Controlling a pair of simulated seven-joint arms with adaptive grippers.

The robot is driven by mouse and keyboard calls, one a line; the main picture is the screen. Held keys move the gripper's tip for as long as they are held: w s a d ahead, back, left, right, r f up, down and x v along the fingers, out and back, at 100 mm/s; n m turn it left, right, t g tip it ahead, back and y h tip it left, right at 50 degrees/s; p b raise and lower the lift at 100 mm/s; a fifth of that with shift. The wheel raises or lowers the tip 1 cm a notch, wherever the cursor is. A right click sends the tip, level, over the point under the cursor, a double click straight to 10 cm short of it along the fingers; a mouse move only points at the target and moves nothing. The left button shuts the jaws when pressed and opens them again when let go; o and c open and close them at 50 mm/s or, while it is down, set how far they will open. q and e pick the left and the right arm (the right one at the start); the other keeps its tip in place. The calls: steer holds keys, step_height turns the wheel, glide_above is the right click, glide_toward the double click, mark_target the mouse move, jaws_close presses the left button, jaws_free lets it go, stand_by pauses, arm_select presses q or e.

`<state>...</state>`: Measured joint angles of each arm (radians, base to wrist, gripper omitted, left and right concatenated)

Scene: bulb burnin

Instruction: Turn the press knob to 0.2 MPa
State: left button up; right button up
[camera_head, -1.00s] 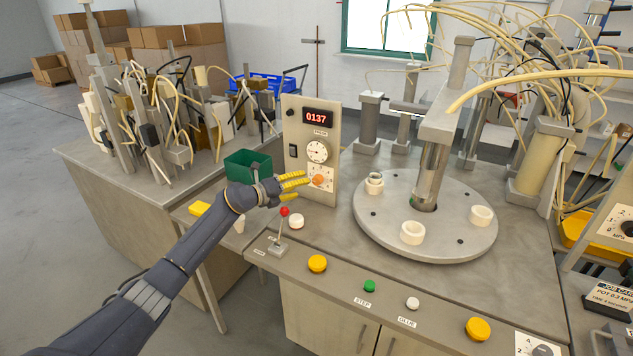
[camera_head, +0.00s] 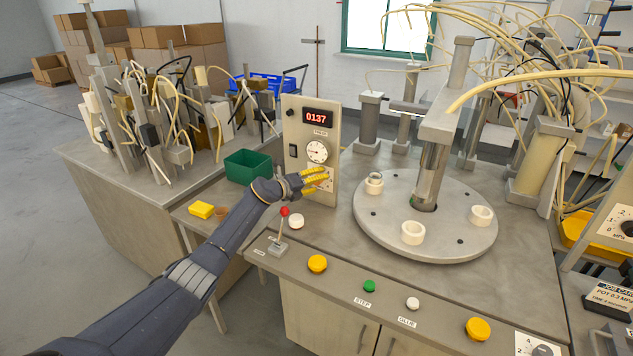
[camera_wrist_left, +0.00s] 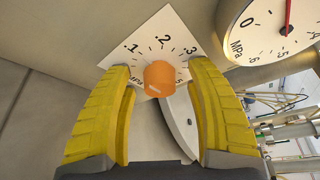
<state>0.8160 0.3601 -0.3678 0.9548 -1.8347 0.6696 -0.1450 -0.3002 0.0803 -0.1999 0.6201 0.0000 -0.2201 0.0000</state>
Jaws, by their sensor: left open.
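The orange press knob (camera_wrist_left: 159,76) sits on a white scale plate (camera_wrist_left: 165,35) marked .1, .2 and .3 in the left wrist view. No clear pointer mark shows on the knob. My left gripper (camera_wrist_left: 162,85) is open, with its yellow fingers on either side of the knob; I cannot tell whether they touch it. In the head view my left gripper (camera_head: 321,180) is at the front of the control panel (camera_head: 295,120), and its fingers largely hide the knob. A round MPa gauge (camera_wrist_left: 275,30) with a red needle is beside the plate. My right gripper is out of view.
The panel has a red display (camera_head: 316,117) reading 0137 and a white dial (camera_head: 317,151). A green bin (camera_head: 247,167) stands left, and a round turntable (camera_head: 455,238) right.

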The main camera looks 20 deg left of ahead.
arm_select(q)
steer(key=shift+c, duration=0.6)
jaws_close()
steer(key=shift+m, duration=0.3)
steer(key=m+y, duration=0.1)
steer(key=m, duration=0.1)
steer(key=shift+m+y, duration=0.3)
steer(key=shift+s+m+y, duration=0.1)
steer(key=shift+m+y, duration=1)
steer(key=shift+m, duration=0.4)
steer(key=shift+f, duration=0.1)
steer(key=shift+o, duration=0.6)
jaws_free()
